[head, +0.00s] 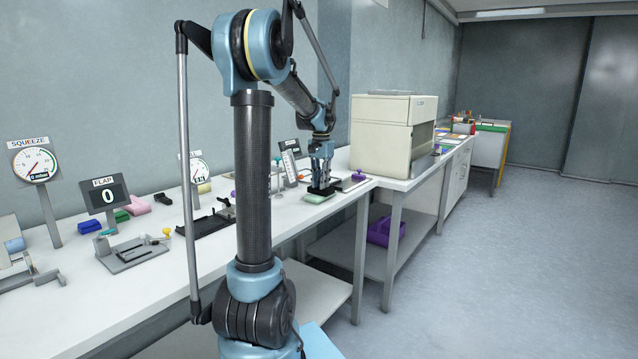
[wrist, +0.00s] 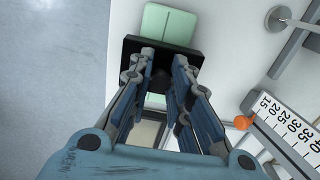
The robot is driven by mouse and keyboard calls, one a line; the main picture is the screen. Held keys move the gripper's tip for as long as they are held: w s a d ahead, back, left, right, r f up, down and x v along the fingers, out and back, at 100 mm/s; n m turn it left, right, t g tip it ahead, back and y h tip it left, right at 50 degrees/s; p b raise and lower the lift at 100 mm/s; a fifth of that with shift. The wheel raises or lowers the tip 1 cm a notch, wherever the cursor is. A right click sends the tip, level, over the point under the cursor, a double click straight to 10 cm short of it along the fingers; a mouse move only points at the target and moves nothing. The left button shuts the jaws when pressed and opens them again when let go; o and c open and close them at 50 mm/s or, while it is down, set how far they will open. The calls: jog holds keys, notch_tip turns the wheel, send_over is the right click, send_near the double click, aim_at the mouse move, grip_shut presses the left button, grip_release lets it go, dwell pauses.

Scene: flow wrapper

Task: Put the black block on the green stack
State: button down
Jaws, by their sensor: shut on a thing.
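My gripper (head: 321,180) is low over the bench and shut on the black block (head: 327,188). In the wrist view the black block (wrist: 133,48) is a dark flat square between the fingertips (wrist: 163,68). The pale green stack (head: 313,198) lies under the block near the bench's front edge. In the wrist view the green stack (wrist: 168,22) sticks out past the block's far side, and the block hides its middle. I cannot tell whether block and stack touch.
A purple-knobbed device (head: 358,176) stands just right of the gripper. A beige cabinet (head: 383,130) is farther right. A scale with an orange knob (wrist: 242,122) is beside the gripper in the wrist view. A black fixture (head: 207,225) lies to the left.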

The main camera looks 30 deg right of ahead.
jog(key=c, duration=1.5)
grip_release()
jog(key=shift+f, duration=0.1)
notch_tip(320, 180, up, 12)
jog(key=shift+r, duration=0.15)
